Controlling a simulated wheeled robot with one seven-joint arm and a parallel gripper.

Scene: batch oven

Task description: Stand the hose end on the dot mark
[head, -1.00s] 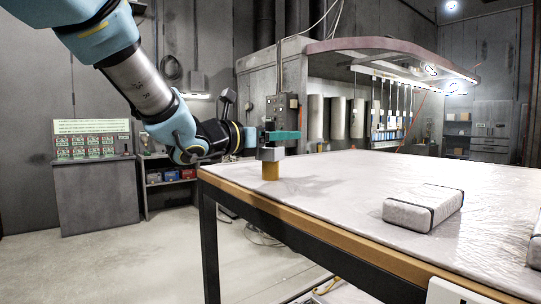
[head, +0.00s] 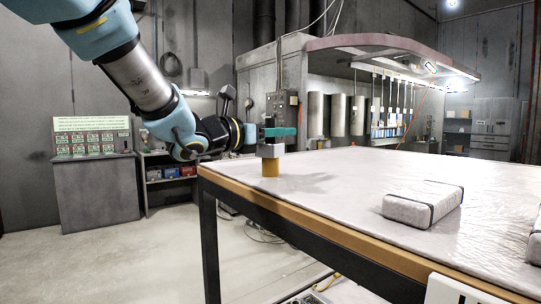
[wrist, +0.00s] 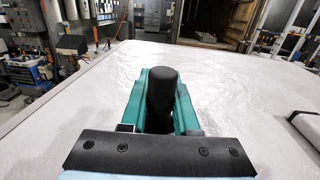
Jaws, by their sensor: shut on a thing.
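My gripper (head: 281,132), with green fingers, is shut on the hose end and holds it upright near the table's far left corner. In the head view the hose end (head: 270,168) shows a grey block-like part above a yellow-brown lower part. Its bottom is at or very close to the table top; I cannot tell if it touches. In the wrist view its black round upper part (wrist: 162,90) stands between the fingers. The dot mark is not visible in either view.
The table (head: 330,175) has a pale, wrinkled sheet top and a wooden edge. A wrapped, strapped block (head: 423,205) lies to the right, and part of another is at the right border. The table top between hose end and block is clear. An oven hood stands behind.

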